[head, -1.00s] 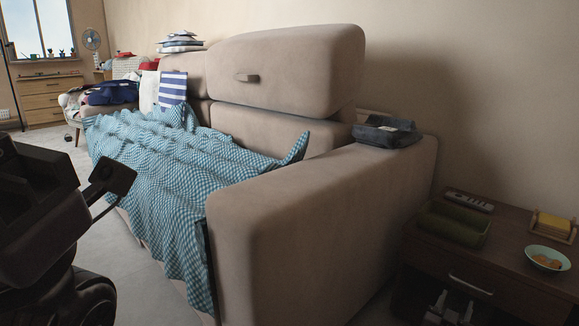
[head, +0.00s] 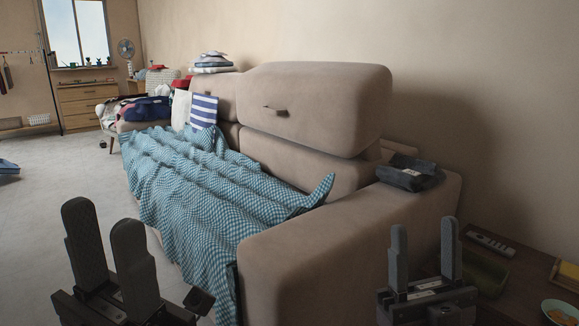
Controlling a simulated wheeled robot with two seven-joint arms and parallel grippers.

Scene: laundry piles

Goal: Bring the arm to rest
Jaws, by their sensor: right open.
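My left gripper (head: 108,245) is at the lower left of the head view, fingers pointing up, with a narrow gap between them and nothing seen in it. My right gripper (head: 424,252) is at the lower right, in front of the sofa arm and beside the side table. Its fingers point up, stand apart and are empty. Neither gripper visibly holds anything.
A beige sofa (head: 300,262) with a teal checked blanket (head: 195,185) fills the middle. Folded dark jeans (head: 410,174) lie on its arm. A side table (head: 505,300) with a remote (head: 490,243) and a bowl (head: 562,312) stands at lower right. Open floor (head: 60,190) lies left.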

